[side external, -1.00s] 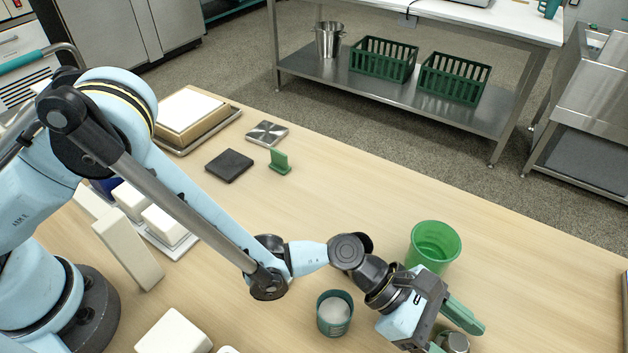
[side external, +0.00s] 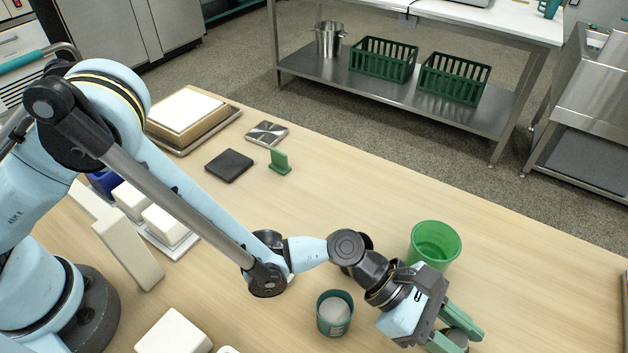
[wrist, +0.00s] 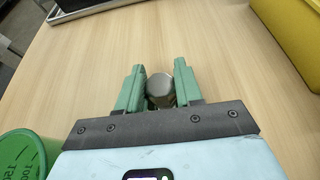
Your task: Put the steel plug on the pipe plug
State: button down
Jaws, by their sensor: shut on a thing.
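The steel plug is a grey metal cylinder (side external: 456,337) at the bottom right of the side view. It also shows from the end in the wrist view (wrist: 160,88). My gripper (side external: 460,330) has green fingers, one on each side of the plug. In the wrist view my gripper (wrist: 160,82) is shut on the plug, which sits between the two fingers. The lower part of the plug is hidden by the fingers in the side view. I cannot pick out the pipe plug for certain in either view.
A green beaker (side external: 434,246) stands close behind my gripper. A teal cup with pale contents (side external: 334,314) stands to its left. White blocks (side external: 165,226), a black pad (side external: 229,166) and a small green stand (side external: 279,161) lie farther left. The table's middle is clear.

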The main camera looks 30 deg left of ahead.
aim_at(468, 340)
jog(key=r, duration=0.2)
jog(key=s+r, duration=0.1)
jog(key=r, duration=0.1)
jog(key=shift+s, duration=0.2)
jog(key=s+r, duration=0.6)
jog(key=s, duration=0.4)
jog(key=w+a+r+n+t+y, duration=0.1)
jog(key=w+a+r+n+t, duration=0.3)
jog(key=w+a, duration=0.55)
jog(key=w+a+r+n+t+y, duration=0.1)
jog(key=w+a+r+n+t, duration=0.2)
jog(key=w+a+r, duration=0.5)
jog(key=w+a+r+n+t+y, duration=0.1)
jog(key=a+r+n+t+y, duration=0.1)
jog(key=a, duration=0.8)
jog(key=w+a+r+n+t+y, duration=0.2)
jog(key=a+n+y, duration=0.1)
jog(key=a, duration=0.7)
jog(key=w+a+r+n+t+y, duration=0.1)
jog(key=a+r+n+y, duration=0.1)
jog(key=a, duration=0.9)
jog(key=shift+w+r+n+t, duration=0.15)
jog(key=shift+r+n+t, duration=0.15)
jog(key=shift+r+t, duration=0.15)
